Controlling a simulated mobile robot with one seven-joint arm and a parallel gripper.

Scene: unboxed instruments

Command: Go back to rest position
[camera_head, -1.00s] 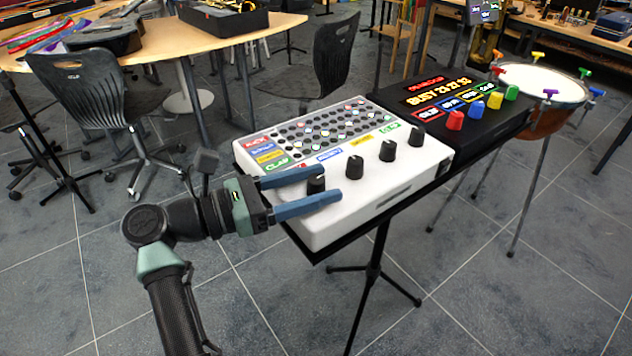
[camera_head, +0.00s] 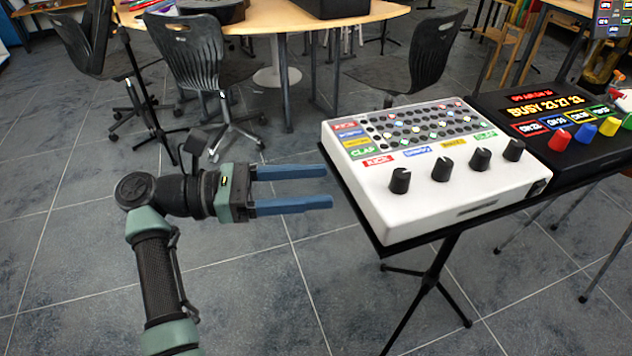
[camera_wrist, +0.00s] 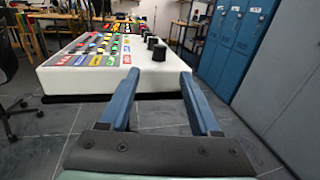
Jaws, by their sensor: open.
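My gripper (camera_head: 330,187) is open and empty, its two blue fingers apart over open floor, left of the white drum machine (camera_head: 470,205). The fingertips do not touch the machine. The machine has a grid of buttons, coloured labels and a front row of black knobs, and sits on a black stand (camera_head: 440,262). The leftmost knob (camera_head: 400,180) is the closest to my gripper. In the wrist view the white machine (camera_wrist: 100,82) lies ahead, beyond the fingers (camera_wrist: 158,110), with a black knob (camera_wrist: 159,53) at its near right edge.
A black box with a lit display (camera_head: 545,112) and coloured knobs stands to the right of the machine. Black chairs (camera_head: 195,55) and a wooden table (camera_head: 265,20) are at the back. Blue lockers (camera_wrist: 240,40) show at the wrist view's right. Floor around my arm is clear.

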